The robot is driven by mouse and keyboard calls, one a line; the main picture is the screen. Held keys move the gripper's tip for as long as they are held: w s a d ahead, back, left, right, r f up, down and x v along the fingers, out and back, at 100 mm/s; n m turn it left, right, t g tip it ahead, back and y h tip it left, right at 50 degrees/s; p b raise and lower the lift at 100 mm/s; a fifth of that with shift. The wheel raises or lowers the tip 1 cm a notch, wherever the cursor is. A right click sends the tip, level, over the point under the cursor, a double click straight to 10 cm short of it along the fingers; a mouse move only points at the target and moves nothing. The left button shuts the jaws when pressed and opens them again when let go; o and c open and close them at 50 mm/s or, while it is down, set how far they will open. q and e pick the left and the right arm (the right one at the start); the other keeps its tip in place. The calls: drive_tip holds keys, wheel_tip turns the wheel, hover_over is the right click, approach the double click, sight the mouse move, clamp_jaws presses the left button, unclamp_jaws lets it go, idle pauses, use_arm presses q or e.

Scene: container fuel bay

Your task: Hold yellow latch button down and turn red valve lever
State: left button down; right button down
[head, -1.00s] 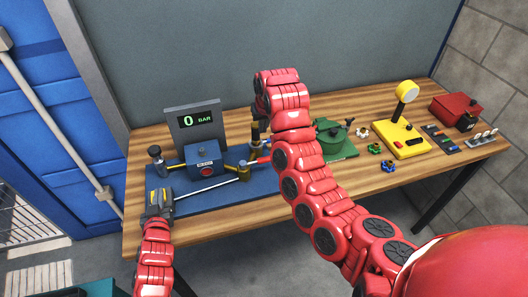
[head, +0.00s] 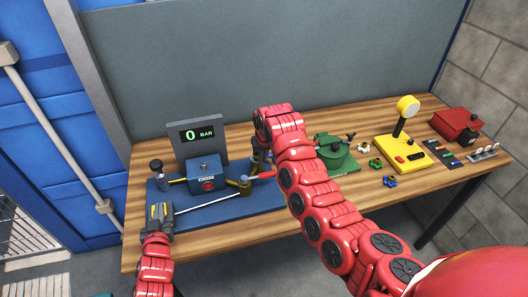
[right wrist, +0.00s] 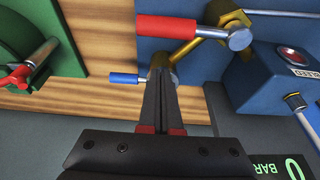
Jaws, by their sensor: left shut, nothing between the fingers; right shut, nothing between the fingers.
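The red valve lever (head: 262,174) points right from a brass valve on the blue base plate (head: 225,208). It also shows as a red handle in the right wrist view (right wrist: 180,28). My right gripper (right wrist: 162,72) is shut and empty, its tips near the brass fitting below the red handle; contact is unclear. In the head view my arm mostly hides it. My left gripper (head: 159,212) is shut at the plate's left end. A yellow patch shows there, but I cannot tell whether it is the latch button.
A blue box (head: 203,172) with a red button and a gauge reading 0 BAR (head: 197,133) stand on or behind the plate. A blue-handled lever (right wrist: 124,78) sits near my right fingertips. A green unit (head: 334,155) and a yellow unit (head: 400,150) stand to the right.

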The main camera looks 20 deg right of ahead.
sight(259, 176)
use_arm(q)
drive_tip(key=shift+f, duration=0.1)
use_arm(e)
drive_tip(key=x, duration=0.2)
drive_tip(key=shift+f, duration=0.3)
drive_tip(key=shift+s+a+r, duration=0.1)
drive_tip(key=shift+s+r, duration=0.1)
drive_tip(key=shift+s, duration=0.55)
drive_tip(key=shift+s+r, duration=0.15)
drive_tip(key=shift+s, duration=0.6)
drive_tip(key=shift+s+r, duration=0.15)
drive_tip(key=shift+s, duration=0.2)
